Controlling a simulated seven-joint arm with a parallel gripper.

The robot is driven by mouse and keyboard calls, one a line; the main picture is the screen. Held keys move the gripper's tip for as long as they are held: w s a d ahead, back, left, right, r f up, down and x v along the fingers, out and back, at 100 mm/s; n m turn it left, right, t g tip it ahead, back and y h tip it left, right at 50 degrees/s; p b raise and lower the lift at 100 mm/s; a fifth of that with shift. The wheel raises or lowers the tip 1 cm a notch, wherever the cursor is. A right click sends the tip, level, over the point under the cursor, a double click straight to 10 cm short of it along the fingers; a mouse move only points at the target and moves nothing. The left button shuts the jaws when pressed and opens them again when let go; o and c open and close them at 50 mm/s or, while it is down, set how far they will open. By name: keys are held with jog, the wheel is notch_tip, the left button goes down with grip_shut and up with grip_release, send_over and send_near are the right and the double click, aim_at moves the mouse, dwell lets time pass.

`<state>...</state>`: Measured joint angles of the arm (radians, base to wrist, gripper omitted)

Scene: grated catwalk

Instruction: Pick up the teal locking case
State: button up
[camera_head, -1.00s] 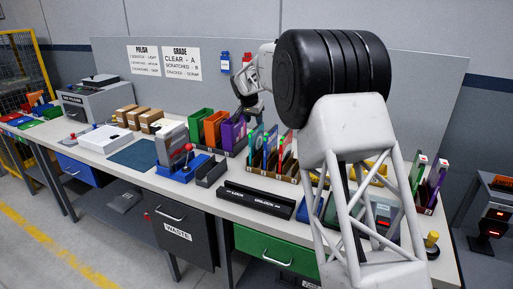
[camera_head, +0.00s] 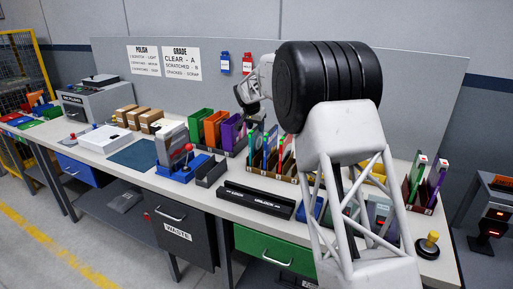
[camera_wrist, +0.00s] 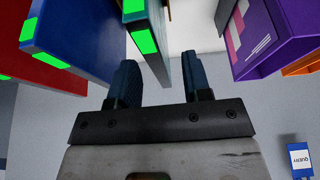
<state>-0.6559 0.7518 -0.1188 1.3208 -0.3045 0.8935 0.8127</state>
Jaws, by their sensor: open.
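The teal locking case (camera_wrist: 161,38) is a slim upright case with bright green patches, seen at the top middle of the wrist view. My gripper (camera_wrist: 158,62) is open, with one dark blue finger on each side of the case's near edge in that picture. No contact or grip shows. In the head view my gripper (camera_head: 251,107) hangs just above the back of the row of slim cases, partly hidden by my own arm. I cannot clearly pick out the teal case there.
A blue case (camera_wrist: 75,35) and a red case (camera_wrist: 45,80) stand left of the teal one. A purple bin (camera_wrist: 278,35) is close on the right. In the head view, green (camera_head: 199,124) and orange (camera_head: 214,128) bins stand left of the cases. A black lock bar (camera_head: 257,199) lies in front.

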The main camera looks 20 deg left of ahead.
aim_at(256, 146)
jog(key=shift+x, duration=1.75)
jog(key=shift+f, duration=0.3)
grip_shut()
